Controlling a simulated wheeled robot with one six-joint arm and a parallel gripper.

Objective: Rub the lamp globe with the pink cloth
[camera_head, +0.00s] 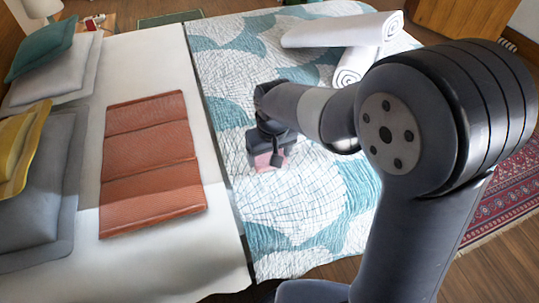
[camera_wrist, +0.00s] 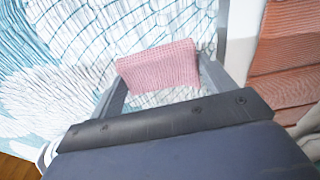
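The pink cloth (camera_head: 268,162) is a small folded pad, low over the patterned quilt in the head view. My gripper (camera_head: 268,148) is just above it and partly hides it. In the wrist view the cloth (camera_wrist: 160,67) fills the space between the two fingers of my gripper (camera_wrist: 163,82), which meet its two side edges. My gripper looks shut on it. Whether the pad's underside touches the quilt cannot be told. A white rounded lamp (camera_head: 42,8) is at the top left corner of the head view, cut by the frame, far from my gripper.
The bed has a white sheet (camera_head: 205,245), the quilt (camera_head: 290,215) and a folded rust-coloured blanket (camera_head: 150,165), also in the wrist view (camera_wrist: 285,50). Pillows (camera_head: 40,160) line the left. White rolled towels (camera_head: 340,30) lie at the far side. A patterned rug (camera_head: 505,195) lies at right.

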